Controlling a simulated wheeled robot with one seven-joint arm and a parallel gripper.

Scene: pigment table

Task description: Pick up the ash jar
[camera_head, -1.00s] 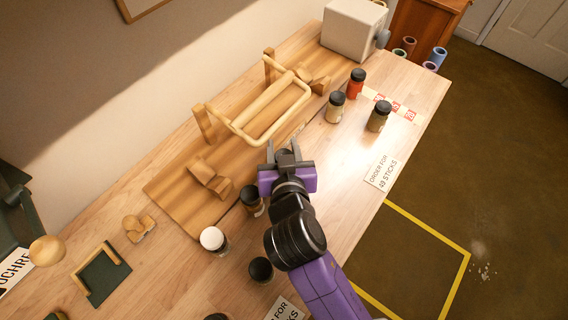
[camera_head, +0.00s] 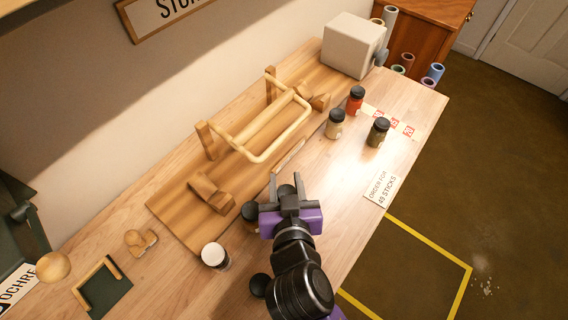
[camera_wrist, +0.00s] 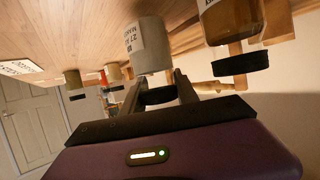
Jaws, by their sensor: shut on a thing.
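The ash jar is a jar of pale grey contents with a white label and a black lid. In the wrist view the ash jar (camera_wrist: 149,45) hangs upside down in the picture, between the two fingers. My gripper (camera_wrist: 172,88) is shut on it near the lid. In the head view my gripper (camera_head: 285,186) is over the table's front half, with the jar's dark lid (camera_head: 287,191) between its fingers. The rest of the jar is hidden there. I cannot tell whether its base touches the table.
A dark-lidded jar (camera_head: 250,211) stands close left of my gripper; an amber jar (camera_wrist: 230,22) shows beside the held one in the wrist view. A wooden press frame (camera_head: 262,130) lies behind. Several jars, one red (camera_head: 355,100), stand further right.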

